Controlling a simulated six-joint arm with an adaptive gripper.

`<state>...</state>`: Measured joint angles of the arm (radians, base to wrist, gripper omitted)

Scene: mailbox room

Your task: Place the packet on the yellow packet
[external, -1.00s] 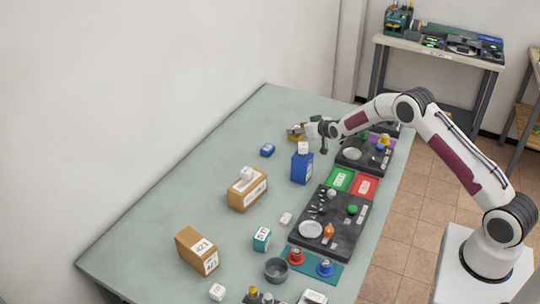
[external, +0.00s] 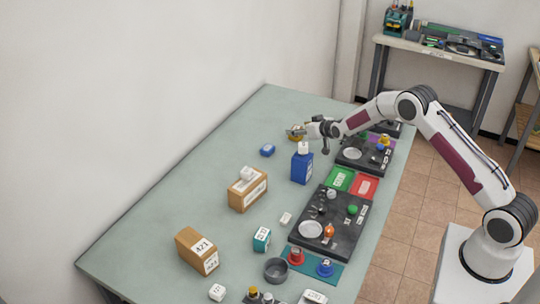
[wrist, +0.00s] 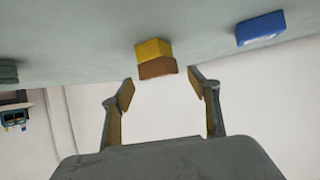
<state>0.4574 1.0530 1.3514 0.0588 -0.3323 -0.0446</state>
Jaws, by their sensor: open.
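A yellow packet (wrist: 152,49) and a brown packet (wrist: 157,68) touch in the wrist view. That view looks upside down, with the table at the top, so the brown packet appears to rest on the yellow one. My gripper (wrist: 160,90) is open, its two fingers apart on either side below the packets in the picture, with nothing between them. In the external view, my gripper (external: 292,131) is low over the far end of the table, and a yellowish patch shows beside it, with details too small to tell.
A small blue packet (external: 267,150) lies left of the gripper and also shows in the wrist view (wrist: 261,28). A cardboard box (external: 247,193) stands nearer. The table (external: 200,170) is clear along the wall.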

